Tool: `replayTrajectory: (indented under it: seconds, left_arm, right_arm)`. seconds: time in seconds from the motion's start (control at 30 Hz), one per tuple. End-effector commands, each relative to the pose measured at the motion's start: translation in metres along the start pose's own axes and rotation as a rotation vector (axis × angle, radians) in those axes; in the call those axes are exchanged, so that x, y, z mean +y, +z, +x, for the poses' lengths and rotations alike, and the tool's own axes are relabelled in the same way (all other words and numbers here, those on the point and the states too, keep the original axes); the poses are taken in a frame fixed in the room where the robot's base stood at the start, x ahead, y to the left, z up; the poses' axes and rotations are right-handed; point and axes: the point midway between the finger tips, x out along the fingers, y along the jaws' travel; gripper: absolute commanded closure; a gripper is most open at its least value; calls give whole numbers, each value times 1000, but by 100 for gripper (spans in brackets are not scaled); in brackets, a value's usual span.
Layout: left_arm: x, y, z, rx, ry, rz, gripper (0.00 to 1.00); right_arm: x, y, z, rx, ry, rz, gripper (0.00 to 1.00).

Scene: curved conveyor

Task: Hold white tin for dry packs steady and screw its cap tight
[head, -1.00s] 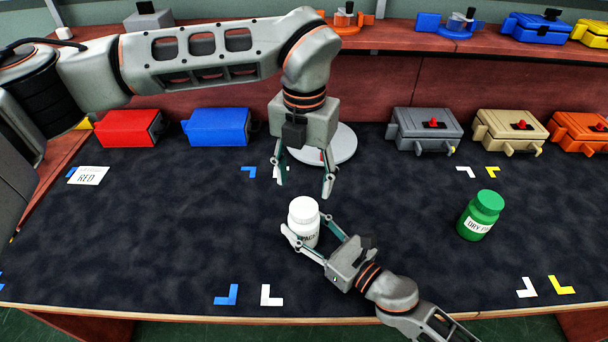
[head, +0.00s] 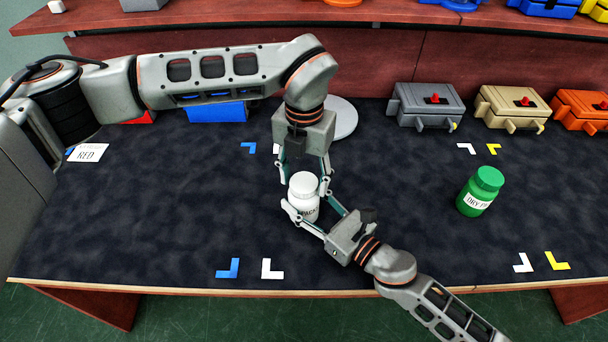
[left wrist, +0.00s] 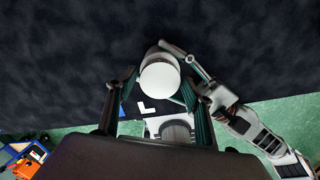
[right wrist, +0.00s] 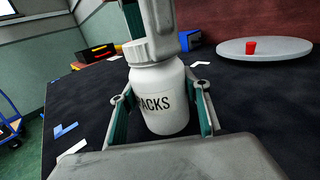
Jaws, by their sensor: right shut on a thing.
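The white tin (head: 307,209) stands upright on the dark mat at the middle of the table, with its white cap (head: 303,182) on top. The right wrist view shows the tin (right wrist: 163,98) with "PACKS" lettering, and the cap (right wrist: 150,51) sitting on its neck. My right gripper (head: 309,203) is shut on the tin's body from the front right. My left gripper (head: 305,176) points down over the tin, its fingers open on either side of the cap. In the left wrist view the cap (left wrist: 160,78) lies between the fingertips; contact cannot be told.
A green tin (head: 480,191) stands to the right. A round light disc (head: 342,118) is behind my left gripper. Grey (head: 426,106), tan (head: 512,107) and orange (head: 582,110) boxes line the back right; a blue box (head: 216,112) is back left.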

Motion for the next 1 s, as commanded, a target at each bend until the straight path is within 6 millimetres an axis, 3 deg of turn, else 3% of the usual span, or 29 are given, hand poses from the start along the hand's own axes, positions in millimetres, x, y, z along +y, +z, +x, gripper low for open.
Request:
replayTrajectory:
  seconds: [0.03,0.1,0.43,0.47,0.5,0.87,1.0]
  left_arm:
    - [0,0,0,0,0,0,65]
    - [0,0,0,0,0,0,83]
    - [0,0,0,0,0,5,85]
    - [0,0,0,0,0,5,51]
    - [0,0,0,0,0,5,41]
    - [0,0,-1,0,0,5,39]
    - [0,1,-12,-2,0,6,39]
  right_arm:
    - [0,0,0,0,0,0,100]
    - [0,0,0,0,0,0,100]
    - [0,0,0,0,0,0,100]
    - [0,0,0,0,0,0,100]
    - [0,0,0,0,0,0,100]
    - [0,0,0,0,0,0,100]
    - [0,0,0,0,0,0,100]
